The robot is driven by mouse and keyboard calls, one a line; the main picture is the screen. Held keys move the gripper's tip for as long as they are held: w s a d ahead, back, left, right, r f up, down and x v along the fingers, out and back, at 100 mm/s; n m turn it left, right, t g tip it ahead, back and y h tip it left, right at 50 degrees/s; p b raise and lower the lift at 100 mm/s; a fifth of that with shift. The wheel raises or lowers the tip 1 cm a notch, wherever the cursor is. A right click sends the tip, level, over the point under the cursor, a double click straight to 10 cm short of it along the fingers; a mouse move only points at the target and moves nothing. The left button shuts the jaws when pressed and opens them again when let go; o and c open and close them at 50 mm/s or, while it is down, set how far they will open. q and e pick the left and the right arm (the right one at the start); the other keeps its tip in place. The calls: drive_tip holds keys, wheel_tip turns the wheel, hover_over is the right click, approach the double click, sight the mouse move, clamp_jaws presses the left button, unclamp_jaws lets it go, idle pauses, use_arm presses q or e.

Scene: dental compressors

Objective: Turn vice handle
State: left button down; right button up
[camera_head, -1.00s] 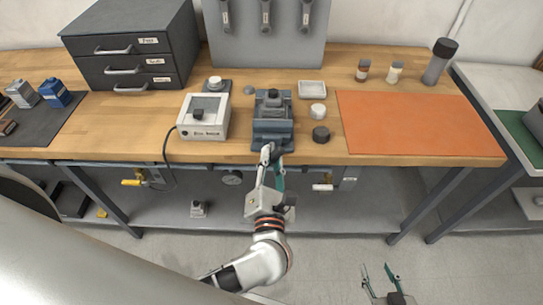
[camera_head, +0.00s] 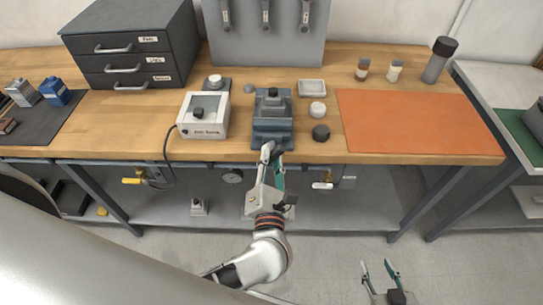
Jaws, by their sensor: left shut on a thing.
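The vice (camera_head: 272,112) is a blue-grey block standing at the front middle of the wooden workbench, with a dark piece in its top. My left gripper (camera_head: 271,155) is at the vice's front end, just over the bench's front edge. Its fingers are shut on the vice handle, which is mostly hidden behind them. My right gripper (camera_head: 381,274) is low at the bottom of the view, over the floor, away from the bench. Its two fingers are spread apart with nothing between them.
A white device (camera_head: 202,116) stands left of the vice. A dark round puck (camera_head: 321,133), a white round piece (camera_head: 317,110) and a small tray (camera_head: 311,87) are to its right. An orange mat (camera_head: 415,123) lies bare further right. A lower shelf (camera_head: 340,212) runs beneath the bench.

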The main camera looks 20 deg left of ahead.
idle(0.4)
use_arm(q)
drive_tip(key=c, duration=2)
unclamp_jaws()
drive_tip(key=shift+v, duration=3.8)
